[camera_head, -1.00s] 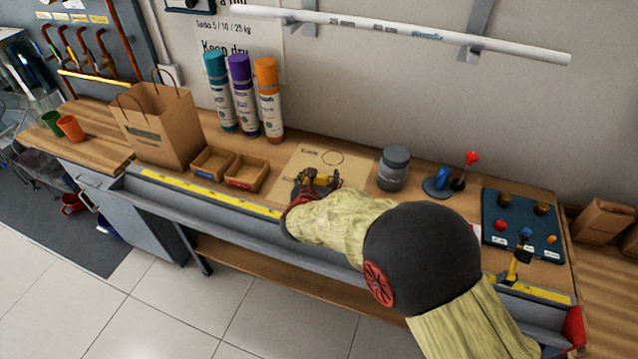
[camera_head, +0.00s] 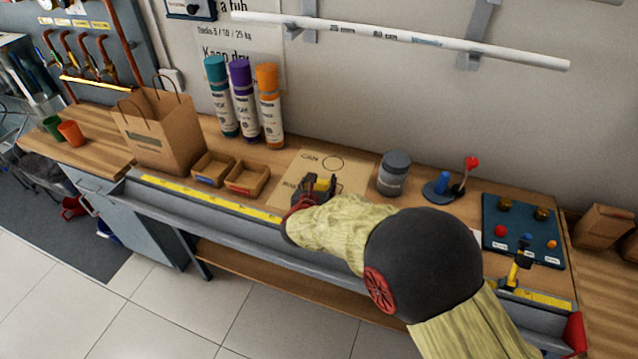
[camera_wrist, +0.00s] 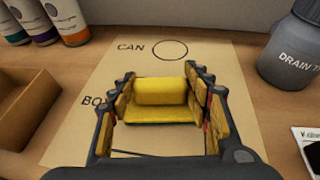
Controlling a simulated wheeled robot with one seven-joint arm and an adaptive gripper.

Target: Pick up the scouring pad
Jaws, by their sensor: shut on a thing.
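The scouring pad (camera_wrist: 161,92) is a yellow block, seen in the wrist view between the fingers of my gripper (camera_wrist: 163,100). The fingers are closed on its two sides. It is at a sheet of brown card marked "CAN" with a drawn circle; I cannot tell whether it touches the card. In the head view my gripper (camera_head: 318,190) is low over the card, and the yellow pad is mostly hidden by the fingers and arm.
The card (camera_head: 300,165) lies on the wooden bench. A grey jar (camera_head: 393,174) stands to the right, and small wooden trays (camera_head: 247,178) lie to the left. Spray cans (camera_head: 245,98) stand behind. A yellow rule (camera_head: 205,199) runs along the front edge.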

